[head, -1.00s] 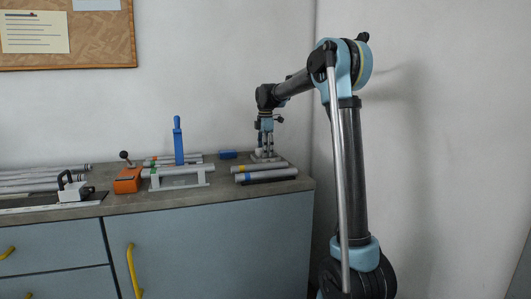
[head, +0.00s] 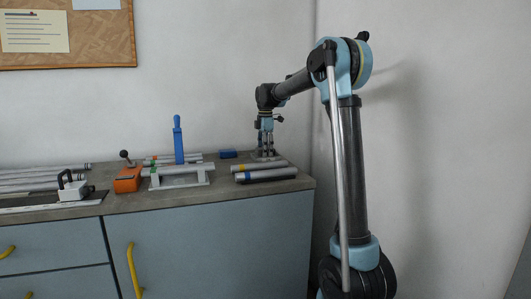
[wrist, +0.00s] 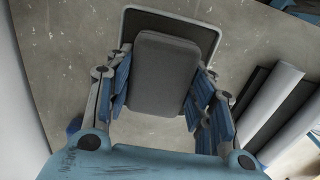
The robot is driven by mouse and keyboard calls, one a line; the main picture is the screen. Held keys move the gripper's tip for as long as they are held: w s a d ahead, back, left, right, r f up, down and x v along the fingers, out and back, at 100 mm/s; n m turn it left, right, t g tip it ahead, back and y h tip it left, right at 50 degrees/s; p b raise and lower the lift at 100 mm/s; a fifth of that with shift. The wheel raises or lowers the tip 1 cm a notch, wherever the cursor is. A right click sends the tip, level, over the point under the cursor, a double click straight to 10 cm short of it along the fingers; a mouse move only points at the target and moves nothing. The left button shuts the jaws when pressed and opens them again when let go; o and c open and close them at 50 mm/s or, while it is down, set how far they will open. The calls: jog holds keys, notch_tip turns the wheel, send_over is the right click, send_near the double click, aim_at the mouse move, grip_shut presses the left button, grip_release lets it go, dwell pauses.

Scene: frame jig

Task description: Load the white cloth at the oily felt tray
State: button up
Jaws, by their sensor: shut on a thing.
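My gripper (head: 266,152) reaches down to the worktop near its far right corner. In the wrist view my gripper (wrist: 163,82) has its fingers on both sides of a rounded pad, which I take to be the white cloth (wrist: 160,75); it looks grey in shadow. The felt tray (wrist: 208,32), dark with a pale rim, lies beneath the cloth and shows past its far end. I cannot tell whether the cloth touches the felt. In the head view the fingers hide most of the cloth and tray.
Grey tubes with coloured bands (head: 265,174) lie just in front of the gripper and at right in the wrist view (wrist: 270,98). A blue block (head: 228,154) sits to its left. A tube fixture (head: 180,180), blue upright handle (head: 178,140) and orange lever block (head: 128,180) stand farther left.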

jog(key=shift+r, duration=3.5)
